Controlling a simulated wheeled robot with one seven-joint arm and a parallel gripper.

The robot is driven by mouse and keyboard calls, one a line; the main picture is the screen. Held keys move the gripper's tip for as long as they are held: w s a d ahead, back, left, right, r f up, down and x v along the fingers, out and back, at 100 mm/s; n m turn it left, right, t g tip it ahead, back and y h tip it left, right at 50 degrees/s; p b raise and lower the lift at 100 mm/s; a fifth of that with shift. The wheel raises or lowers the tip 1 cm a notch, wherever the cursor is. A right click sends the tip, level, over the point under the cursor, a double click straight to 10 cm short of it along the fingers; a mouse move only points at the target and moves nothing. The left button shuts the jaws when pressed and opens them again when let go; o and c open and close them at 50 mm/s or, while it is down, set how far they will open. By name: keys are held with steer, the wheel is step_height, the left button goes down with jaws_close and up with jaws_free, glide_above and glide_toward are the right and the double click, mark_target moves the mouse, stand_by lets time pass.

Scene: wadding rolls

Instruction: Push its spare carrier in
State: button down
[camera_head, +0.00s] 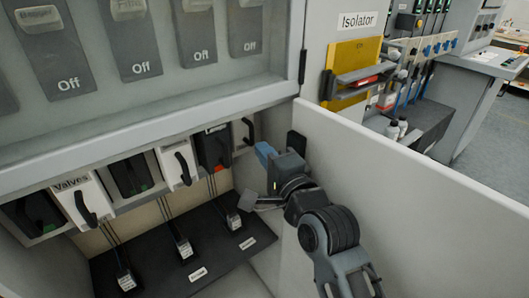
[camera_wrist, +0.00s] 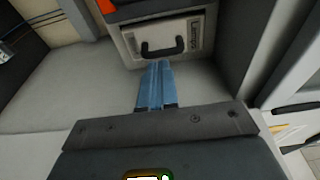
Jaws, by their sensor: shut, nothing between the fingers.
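A pale carrier with a black loop handle (camera_head: 244,133) is at the right end of the row under the switch panel. In the wrist view, the carrier (camera_wrist: 192,38) faces me, with its black handle across the middle and a small label I cannot read surely. My gripper (camera_head: 264,152) has its blue fingers together and empty, just right of and below that carrier. In the wrist view the fingertips (camera_wrist: 158,64) appear just below the handle; I cannot tell whether they touch. Other white carriers (camera_head: 174,166) with black handles sit further left.
A black unit with a red part (camera_head: 213,149) is left of the right-end carrier. Several small labelled pieces hang on cords over a dark shelf (camera_head: 160,262). A white panel (camera_head: 420,185) stands right of my arm. A yellow isolator (camera_head: 350,70) is behind it.

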steer(key=v, duration=1)
steer(key=shift+s+b, duration=0.25)
steer(key=shift+b, duration=0.15)
steer(key=shift+d, duration=0.15)
steer(key=s+d+f+n+h, duration=0.25)
steer(key=s+d+f, duration=0.25)
steer(key=s, duration=0.5)
steer(key=s+d+f+n+h, duration=0.25)
steer(key=s+d+f, duration=0.3)
steer(key=s, duration=0.35)
steer(key=s+d+r+n+g+h, duration=0.1)
steer(key=s+n, duration=0.3)
steer(key=s, duration=0.5)
steer(key=s+d+r+n+h, duration=0.1)
steer(key=s+d+r+n, duration=0.1)
steer(key=s, duration=0.8)
steer(key=shift+s+d+r+n+g, duration=0.35)
steer(key=shift+d+n, duration=0.3)
steer(key=shift+n, duration=0.55)
